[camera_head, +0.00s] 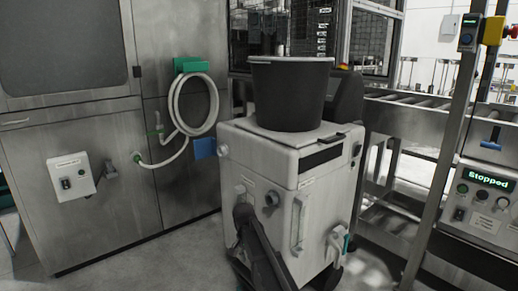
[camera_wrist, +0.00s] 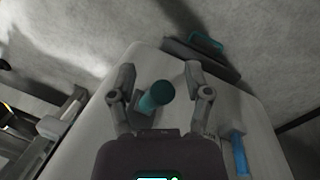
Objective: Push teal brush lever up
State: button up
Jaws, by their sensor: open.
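The teal brush lever (camera_head: 346,243) shows in the head view as a small teal bar beside a grey bracket, low on the right side of a pale grey machine. In the wrist view a round teal grip (camera_wrist: 157,95), which looks like its end, stands between the fingers of my gripper (camera_wrist: 161,86). The fingers are open, one on each side, with gaps to the grip. Whether either finger touches it deeper in cannot be told. My gripper is not clearly visible in the head view.
A black bucket (camera_head: 291,94) stands on the machine (camera_head: 265,160). In the wrist view a blue bar (camera_wrist: 239,155) lies right of the gripper and a teal-and-dark part (camera_wrist: 205,43) beyond it. A roller conveyor (camera_head: 410,112) stands at the right. Floor is open at front left.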

jog(key=s+d+r+n+t+y+p, duration=0.15)
jog(key=s+d+r+p, duration=0.25)
jog(key=s+d, duration=0.65)
jog(key=s+d+r+n+p, duration=0.3)
jog(key=s+d+r+p, duration=0.1)
jog(key=s+d, duration=0.65)
notch_tip(320, 180, up, 37)
jog(key=p, duration=3.6)
jog(key=shift+s+f+p, duration=0.2)
jog(key=shift+s+p, duration=0.1)
jog(key=shift+p, duration=0.05)
notch_tip(320, 180, up, 17)
jog(key=p, duration=1.7)
